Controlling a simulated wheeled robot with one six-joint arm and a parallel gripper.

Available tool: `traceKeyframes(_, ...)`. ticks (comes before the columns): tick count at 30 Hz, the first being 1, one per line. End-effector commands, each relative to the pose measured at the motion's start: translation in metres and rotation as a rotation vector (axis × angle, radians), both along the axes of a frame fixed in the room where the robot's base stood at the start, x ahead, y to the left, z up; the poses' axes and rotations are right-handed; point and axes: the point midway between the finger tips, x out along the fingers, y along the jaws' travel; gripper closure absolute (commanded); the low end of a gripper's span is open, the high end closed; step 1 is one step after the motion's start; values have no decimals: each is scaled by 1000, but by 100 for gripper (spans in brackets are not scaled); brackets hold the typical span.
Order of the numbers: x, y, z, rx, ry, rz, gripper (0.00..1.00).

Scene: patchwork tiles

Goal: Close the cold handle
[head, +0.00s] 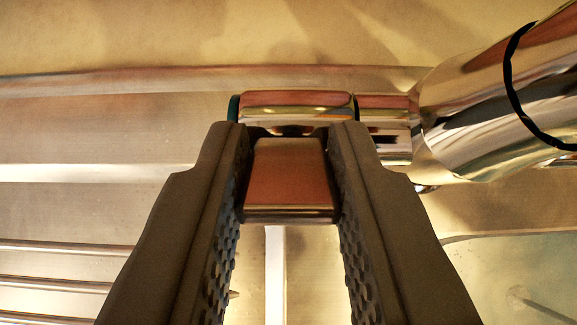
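A shiny chrome handle (290,180) shows between the two dark fingers of my gripper (288,200). It looks like the tap handle of the task; no cold marking shows. Its flat lever lies in the gap, and both fingers sit close along its sides. They look to touch or almost touch it, and I cannot tell how firmly. The handle's rounded hub (297,106) is just beyond the fingertips. The hub joins a chrome tap body (500,90) at the right.
A metal sink ledge (90,130) runs across behind the handle, with a pale wall (200,35) beyond. Metal ridges (55,285) lie at the lower left. A basin (520,285) is at the lower right. The thick tap body fills the upper right.

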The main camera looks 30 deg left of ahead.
Motion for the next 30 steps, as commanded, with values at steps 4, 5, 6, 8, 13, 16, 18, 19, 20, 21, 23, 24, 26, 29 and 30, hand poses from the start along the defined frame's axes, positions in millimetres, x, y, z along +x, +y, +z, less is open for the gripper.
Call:
traceKeyframes(4,0,0,0,0,1,0,99)
traceKeyframes(5,0,0,0,-1,3,0,99)
traceKeyframes(6,1,0,0,-4,8,0,99)
traceKeyframes(8,2,1,1,-12,24,-1,99)
traceKeyframes(13,6,3,3,-51,107,-2,99)
traceKeyframes(16,9,4,5,-78,161,-1,99)
traceKeyframes(18,10,5,5,-98,200,-1,99)
traceKeyframes(19,12,5,6,-105,217,-1,99)
traceKeyframes(20,12,6,6,-113,233,-1,99)
traceKeyframes(21,13,6,7,-123,254,0,99)
traceKeyframes(23,14,7,7,-137,284,0,99)
traceKeyframes(24,15,7,7,-145,300,0,99)
traceKeyframes(26,15,7,8,-154,320,0,99)
traceKeyframes(29,16,8,8,-164,340,0,99)
traceKeyframes(30,16,8,8,-167,346,0,99)
